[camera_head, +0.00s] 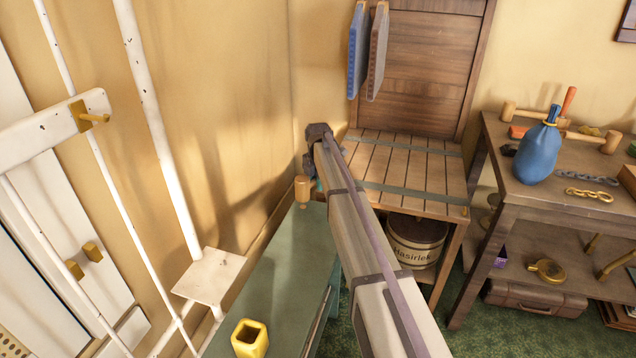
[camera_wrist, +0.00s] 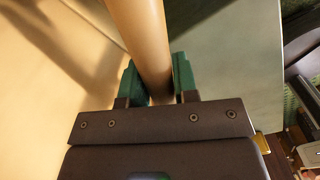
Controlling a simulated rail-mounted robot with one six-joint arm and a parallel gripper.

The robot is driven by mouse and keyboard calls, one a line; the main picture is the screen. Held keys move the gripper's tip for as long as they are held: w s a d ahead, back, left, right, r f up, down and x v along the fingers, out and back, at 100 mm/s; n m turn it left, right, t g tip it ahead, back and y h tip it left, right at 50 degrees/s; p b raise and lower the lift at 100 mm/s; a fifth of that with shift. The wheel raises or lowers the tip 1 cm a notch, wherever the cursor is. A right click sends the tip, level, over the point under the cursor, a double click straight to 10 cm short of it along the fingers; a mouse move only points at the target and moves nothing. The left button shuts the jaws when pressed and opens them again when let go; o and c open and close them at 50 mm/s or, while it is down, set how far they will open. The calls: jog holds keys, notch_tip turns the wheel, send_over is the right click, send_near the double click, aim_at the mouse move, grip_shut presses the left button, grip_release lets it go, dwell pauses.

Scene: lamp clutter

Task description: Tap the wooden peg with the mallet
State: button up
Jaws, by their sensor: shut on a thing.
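My gripper (camera_wrist: 160,85) has its green fingers shut around a smooth, light wooden rod (camera_wrist: 140,35). The rod runs out of the top of the wrist view; I cannot tell from its visible part whether it is the peg or a mallet handle. In the head view my arm hides most of the gripper, at the far end of the green cabinet. A small turned wooden piece (camera_head: 303,190) shows just left of it; whether it belongs to the rod is unclear. Mallet-like wooden heads (camera_head: 610,142) lie on the right table, partly behind a blue bag.
The green cabinet top (camera_head: 285,270) is mostly bare, with a yellow cup (camera_head: 249,338) at its near end. A slatted wooden bench (camera_head: 405,165) stands beyond. The blue bag (camera_head: 537,155) and gold chain (camera_head: 588,195) are on the right table. White rails (camera_head: 160,120) stand left.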

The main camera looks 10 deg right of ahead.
jog(key=o, duration=0.3)
grip_shut()
notch_tip(320, 180, up, 7)
jog(key=p, duration=0.7)
jog(key=shift+r, duration=0.2)
jog(key=shift+f, duration=0.25)
